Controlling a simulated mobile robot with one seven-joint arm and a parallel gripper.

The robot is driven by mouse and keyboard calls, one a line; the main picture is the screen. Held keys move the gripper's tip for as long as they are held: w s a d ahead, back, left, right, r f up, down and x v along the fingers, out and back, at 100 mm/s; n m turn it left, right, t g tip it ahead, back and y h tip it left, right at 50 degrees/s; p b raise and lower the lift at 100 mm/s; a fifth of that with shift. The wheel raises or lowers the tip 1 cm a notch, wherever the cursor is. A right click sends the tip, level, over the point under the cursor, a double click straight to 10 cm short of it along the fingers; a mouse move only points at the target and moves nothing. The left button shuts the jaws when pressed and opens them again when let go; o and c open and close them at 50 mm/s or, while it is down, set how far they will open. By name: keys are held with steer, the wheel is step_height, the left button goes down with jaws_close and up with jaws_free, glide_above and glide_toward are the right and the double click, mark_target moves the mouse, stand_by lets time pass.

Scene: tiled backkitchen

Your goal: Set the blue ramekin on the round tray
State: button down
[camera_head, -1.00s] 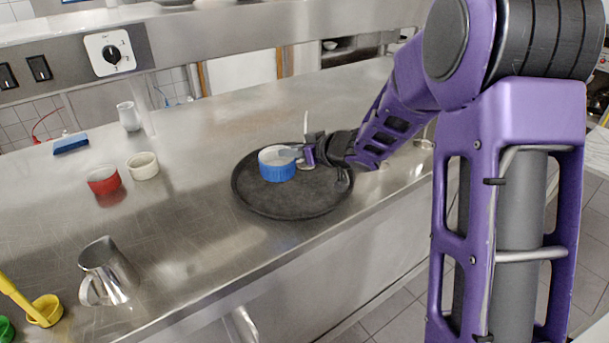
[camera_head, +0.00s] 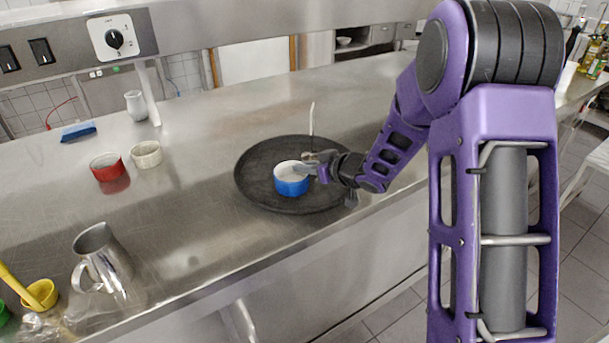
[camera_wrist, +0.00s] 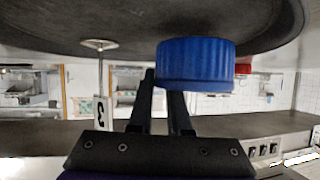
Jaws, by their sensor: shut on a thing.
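The blue ramekin (camera_head: 291,182), pale inside, is upright over the middle-front of the dark round tray (camera_head: 255,165) in the head view. My gripper (camera_head: 307,168) is shut on the right side of its rim. In the wrist view, which looks upside down, the ramekin (camera_wrist: 196,64) is beside my fingers (camera_wrist: 162,85), and the tray (camera_wrist: 60,35) fills the top. The ramekin's base overlaps the tray there; I cannot tell whether they touch.
A thin upright stand (camera_head: 311,118) rises at the tray's back; its card (camera_wrist: 99,108) reads 3. A red ramekin (camera_head: 108,167), white ramekin (camera_head: 146,154), metal jug (camera_head: 103,262) and blue block (camera_head: 78,132) stand left. The steel counter between them and the tray is clear.

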steer(key=shift+f, duration=0.9)
steer(key=shift+f, duration=0.1)
steer(key=c, duration=0.8)
jaws_free()
steer(key=shift+f, duration=0.1)
steer(key=shift+c, duration=0.2)
steer(key=shift+r, duration=0.25)
steer(key=p+v, duration=0.1)
steer(key=v, duration=1.1)
steer(key=shift+d+f, duration=0.1)
steer(key=shift+w, duration=0.1)
